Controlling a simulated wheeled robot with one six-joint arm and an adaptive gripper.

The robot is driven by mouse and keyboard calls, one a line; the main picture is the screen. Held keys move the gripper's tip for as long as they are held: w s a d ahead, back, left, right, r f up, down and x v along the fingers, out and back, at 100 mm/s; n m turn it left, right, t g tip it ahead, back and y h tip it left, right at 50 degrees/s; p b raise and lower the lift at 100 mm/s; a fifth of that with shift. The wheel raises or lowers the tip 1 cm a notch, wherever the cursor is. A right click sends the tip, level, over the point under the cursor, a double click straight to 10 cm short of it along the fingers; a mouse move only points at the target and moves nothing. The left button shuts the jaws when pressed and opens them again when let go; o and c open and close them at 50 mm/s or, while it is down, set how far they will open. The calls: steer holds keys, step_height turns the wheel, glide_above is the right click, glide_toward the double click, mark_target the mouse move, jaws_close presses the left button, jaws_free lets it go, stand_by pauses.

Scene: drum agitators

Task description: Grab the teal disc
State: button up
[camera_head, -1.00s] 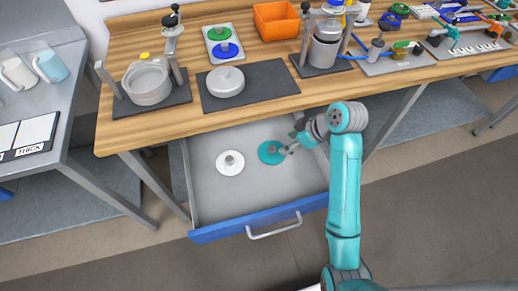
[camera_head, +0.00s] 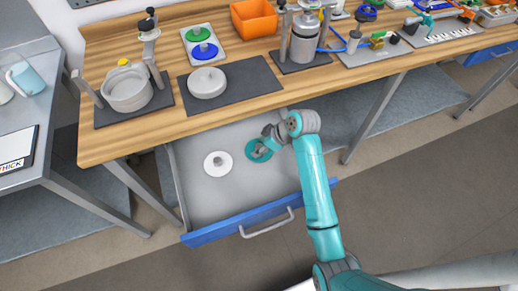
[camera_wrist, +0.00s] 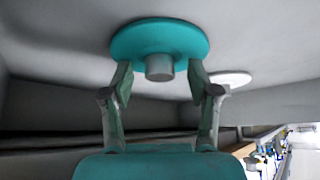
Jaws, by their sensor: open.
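The teal disc (camera_head: 252,151) lies in the open drawer (camera_head: 215,195), on its grey floor. In the wrist view the teal disc (camera_wrist: 135,43) has a short grey knob (camera_wrist: 159,68) at its centre. My gripper (camera_wrist: 160,75) is open, with one finger on each side of the knob; I cannot tell whether they touch the disc. In the head view my gripper (camera_head: 262,149) is at the disc and hides part of it and its knob.
A white disc (camera_head: 217,163) with a knob lies left of the teal disc in the drawer, and shows in the wrist view (camera_wrist: 232,78). The wooden bench (camera_head: 130,140) overhangs the drawer's back. The blue drawer front (camera_head: 210,232) has a handle. Drawer walls stand close.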

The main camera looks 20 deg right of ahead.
jaws_close()
